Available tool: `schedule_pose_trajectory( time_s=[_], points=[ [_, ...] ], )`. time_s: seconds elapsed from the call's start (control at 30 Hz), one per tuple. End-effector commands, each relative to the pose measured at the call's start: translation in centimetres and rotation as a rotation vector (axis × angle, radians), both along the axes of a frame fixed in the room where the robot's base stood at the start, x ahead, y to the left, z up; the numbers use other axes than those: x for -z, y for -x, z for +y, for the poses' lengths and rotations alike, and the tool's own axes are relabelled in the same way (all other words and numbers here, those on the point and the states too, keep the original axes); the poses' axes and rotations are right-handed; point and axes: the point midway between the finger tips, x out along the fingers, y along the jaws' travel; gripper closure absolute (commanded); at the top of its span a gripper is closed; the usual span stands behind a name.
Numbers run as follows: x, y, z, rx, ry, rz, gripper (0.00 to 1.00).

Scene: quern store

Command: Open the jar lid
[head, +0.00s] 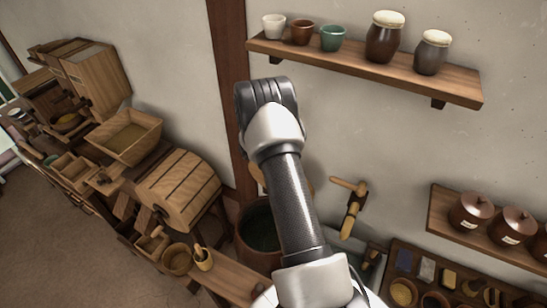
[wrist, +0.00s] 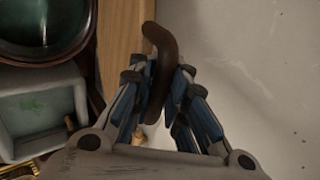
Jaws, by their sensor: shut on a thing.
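Several brown lidded jars stand on the lower right shelf in the head view, among them a left jar (head: 470,211) and one beside it (head: 516,226); their lids are on. Two dark jars with pale tops, one larger (head: 384,40) and one smaller (head: 431,54), stand on the upper shelf. In the wrist view my gripper (wrist: 160,85) is shut on a dark brown curved handle (wrist: 160,45). I cannot tell what the handle belongs to. In the head view my arm hides the gripper and handle.
A white cup (head: 274,26), a brown cup (head: 302,33) and a green cup (head: 333,38) share the upper shelf (head: 354,68). A wooden tool (head: 352,208) hangs on the wall. A round vessel (wrist: 92,35) and grey tray (wrist: 80,112) lie left in the wrist view.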

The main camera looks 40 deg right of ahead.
Motion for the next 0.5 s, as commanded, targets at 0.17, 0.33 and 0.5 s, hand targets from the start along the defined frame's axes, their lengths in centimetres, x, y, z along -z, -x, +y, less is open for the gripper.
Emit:
schedule_pose_trajectory(
  time_s=[0.17,0.33,0.5],
  points=[
    [-0.72,-0.46,-0.24,0.002,0.008,-0.013,1.00],
    [-0.72,-0.46,-0.23,0.002,0.008,-0.012,0.80],
    [-0.48,-0.31,-0.13,0.001,0.006,-0.008,0.69]
  ],
)
